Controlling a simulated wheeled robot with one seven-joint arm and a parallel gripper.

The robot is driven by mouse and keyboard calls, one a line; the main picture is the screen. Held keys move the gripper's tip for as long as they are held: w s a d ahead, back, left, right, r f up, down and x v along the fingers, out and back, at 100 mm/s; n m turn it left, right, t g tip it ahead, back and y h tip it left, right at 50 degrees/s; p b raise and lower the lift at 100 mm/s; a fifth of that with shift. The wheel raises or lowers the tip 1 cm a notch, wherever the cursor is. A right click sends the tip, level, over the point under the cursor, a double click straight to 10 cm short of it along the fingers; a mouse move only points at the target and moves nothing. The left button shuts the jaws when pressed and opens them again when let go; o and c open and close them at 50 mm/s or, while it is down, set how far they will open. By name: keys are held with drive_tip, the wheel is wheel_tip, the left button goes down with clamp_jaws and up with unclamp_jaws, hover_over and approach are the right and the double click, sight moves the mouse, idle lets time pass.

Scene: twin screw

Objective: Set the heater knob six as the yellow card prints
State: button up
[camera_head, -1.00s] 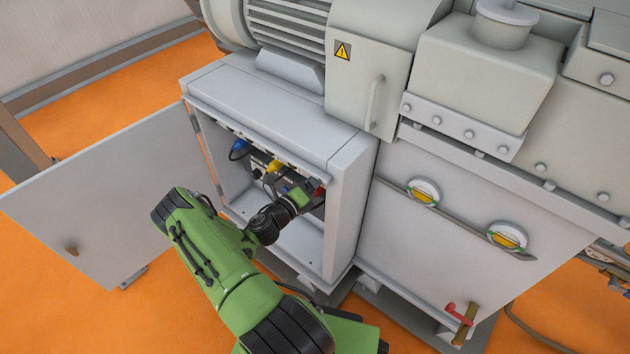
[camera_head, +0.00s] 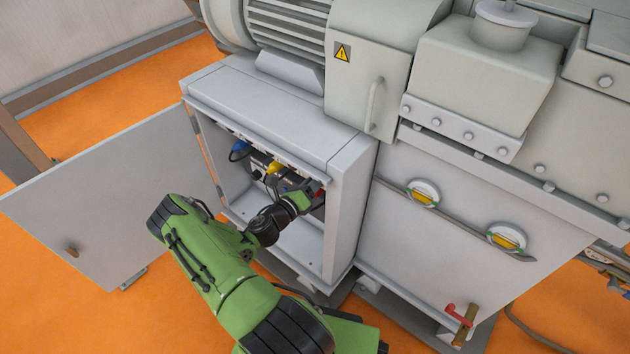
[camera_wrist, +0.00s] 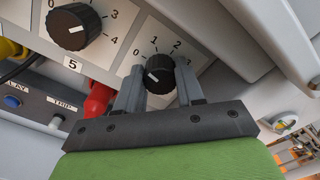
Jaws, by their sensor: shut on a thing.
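A black ribbed knob (camera_wrist: 160,66) on a white scale plate sits between the two grey fingers of my gripper (camera_wrist: 160,80) in the wrist view. The fingers are shut on its sides. The numbers 0 to 3 show around it; its own label is hidden. A white mark on its face lies toward the lower left, but its exact setting is unclear. A similar knob (camera_wrist: 76,27) stands to the left, above a label reading 5. In the head view my gripper (camera_head: 309,196) is inside the open cabinet, at its right side. I see no readable yellow card.
The cabinet (camera_head: 345,205) has its door (camera_head: 100,205) swung open to the left. Blue (camera_head: 239,149), yellow (camera_head: 274,168) and red (camera_wrist: 98,98) connectors hang close to the knobs. A panel with a blue button (camera_wrist: 12,101) lies at lower left in the wrist view.

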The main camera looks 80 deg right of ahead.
drive_tip(key=shift+s+a+f+m+b, duration=0.1)
drive_tip(key=shift+m+b, duration=0.35)
drive_tip(key=shift+m, duration=5.15)
drive_tip(key=shift+f+m+b, duration=0.1)
drive_tip(key=shift+m+b, duration=0.3)
drive_tip(key=shift+m, duration=5.2)
drive_tip(key=shift+s+a+f+m+b, duration=0.1)
drive_tip(key=shift+m+b, duration=0.35)
drive_tip(key=shift+m, duration=5.15)
drive_tip(key=o, duration=1)
drive_tip(key=shift+d+r, duration=0.1)
drive_tip(key=shift+o, duration=0.2)
drive_tip(key=p+v, duration=0.2)
drive_tip(key=v, duration=1.3)
drive_tip(key=shift+w+a, duration=0.25)
drive_tip(key=shift+a, duration=0.1)
